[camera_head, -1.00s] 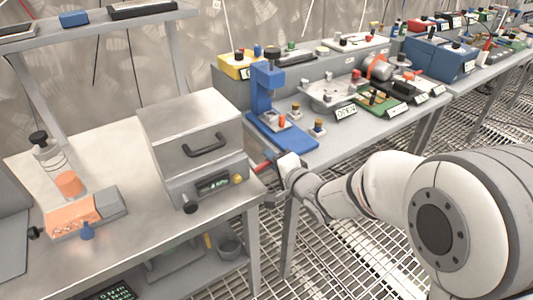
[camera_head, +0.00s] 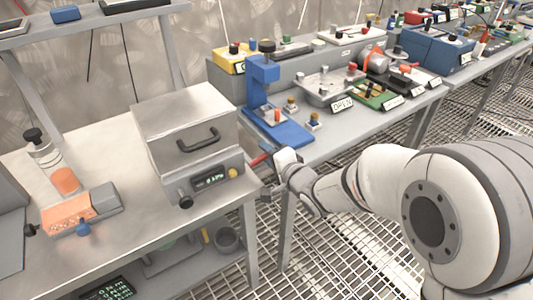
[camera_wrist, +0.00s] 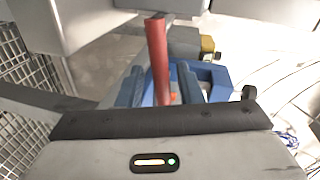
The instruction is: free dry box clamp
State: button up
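The dry box (camera_head: 190,130) is a grey metal box with a dark handle on its lid and a small display on its front, standing on the left bench. A red lever (camera_head: 260,159), which looks like its clamp, sticks out at its right side. My gripper (camera_head: 274,160) is at this lever, just off the bench's right edge. In the wrist view the red lever (camera_wrist: 158,60) runs down between the two blue-grey fingers of my gripper (camera_wrist: 160,88). The fingers stand apart with some gap beside the lever. The lever's lower end is hidden behind my gripper's body.
A blue press (camera_head: 265,85) stands on the right bench (camera_head: 360,128), close beyond my gripper. Several small devices crowd that bench. An orange device (camera_head: 70,215) and a bottle (camera_head: 40,148) are on the left bench. The grated floor (camera_head: 335,245) between the benches is clear.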

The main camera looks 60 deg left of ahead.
jog(key=d+r, duration=0.1)
jog(key=d, duration=0.6)
jog(key=shift+d+r, duration=0.25)
jog(key=shift+d, duration=0.05)
jog(key=shift+s, duration=0.1)
